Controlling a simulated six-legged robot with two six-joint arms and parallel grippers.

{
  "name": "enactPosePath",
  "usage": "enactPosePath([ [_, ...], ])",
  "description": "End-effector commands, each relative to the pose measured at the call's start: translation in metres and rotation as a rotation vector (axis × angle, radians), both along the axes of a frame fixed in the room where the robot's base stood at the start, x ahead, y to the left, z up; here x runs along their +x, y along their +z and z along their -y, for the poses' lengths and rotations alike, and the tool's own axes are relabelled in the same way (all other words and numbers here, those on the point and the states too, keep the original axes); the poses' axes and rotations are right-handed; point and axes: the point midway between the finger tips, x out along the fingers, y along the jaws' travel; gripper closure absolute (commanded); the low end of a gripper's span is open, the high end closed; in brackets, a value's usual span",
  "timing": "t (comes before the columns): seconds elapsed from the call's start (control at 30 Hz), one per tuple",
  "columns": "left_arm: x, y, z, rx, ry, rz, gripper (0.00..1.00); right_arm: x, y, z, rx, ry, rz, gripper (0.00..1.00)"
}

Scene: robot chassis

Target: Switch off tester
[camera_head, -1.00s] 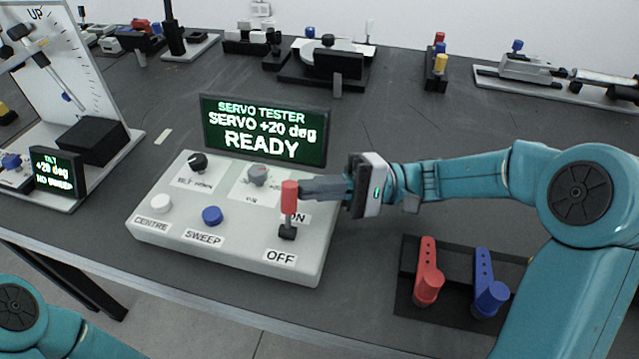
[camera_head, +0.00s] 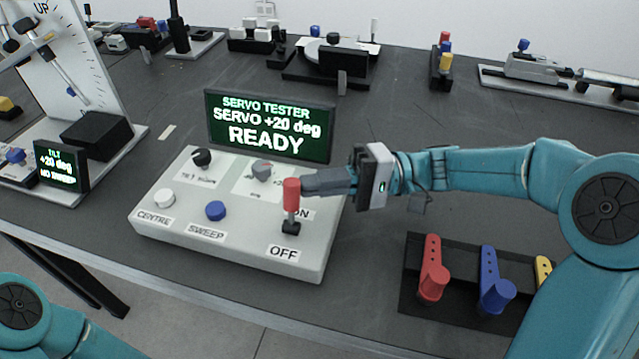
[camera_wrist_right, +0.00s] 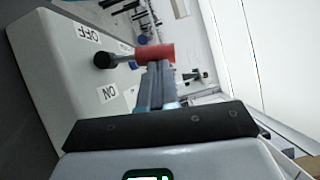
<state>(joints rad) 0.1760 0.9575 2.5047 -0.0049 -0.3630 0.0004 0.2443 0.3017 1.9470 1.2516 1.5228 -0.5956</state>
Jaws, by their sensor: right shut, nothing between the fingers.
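The servo tester is a light grey box (camera_head: 150,212) on the dark table, with a dark screen (camera_head: 268,126) behind it reading "SERVO TESTER, SERVO +20 deg, READY". A toggle lever with a red cap (camera_head: 291,192) stands near its right side, between the ON and OFF labels. The red cap (camera_wrist_right: 155,53) also shows in the right wrist view. My right gripper (camera_head: 306,184) is shut and empty, with its tips at the ON side of the red cap, against it or very close. Of my left arm, only a link shows at lower left; its gripper is out of view.
The box also carries a white CENTRE button (camera_head: 164,198), a blue SWEEP button (camera_head: 215,210) and two knobs. A black rack (camera_head: 412,262) with red, blue and yellow parts lies under my right arm. A tilt rig with a small screen (camera_head: 62,165) stands at left.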

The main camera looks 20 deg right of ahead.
Motion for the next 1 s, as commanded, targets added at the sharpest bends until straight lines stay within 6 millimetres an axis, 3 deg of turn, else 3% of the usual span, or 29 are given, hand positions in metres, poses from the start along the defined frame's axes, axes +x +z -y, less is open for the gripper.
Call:
enactPosePath([
  [0.6,0.000,-0.042,0.000,0.000,0.000,0.000,0.57,-0.023,0.010,-0.016,-0.237,0.001,0.354,1.00],
  [1.0,0.000,-0.050,0.000,0.000,0.000,0.000,0.57,-0.029,0.014,-0.020,-0.292,0.000,0.434,1.00],
])
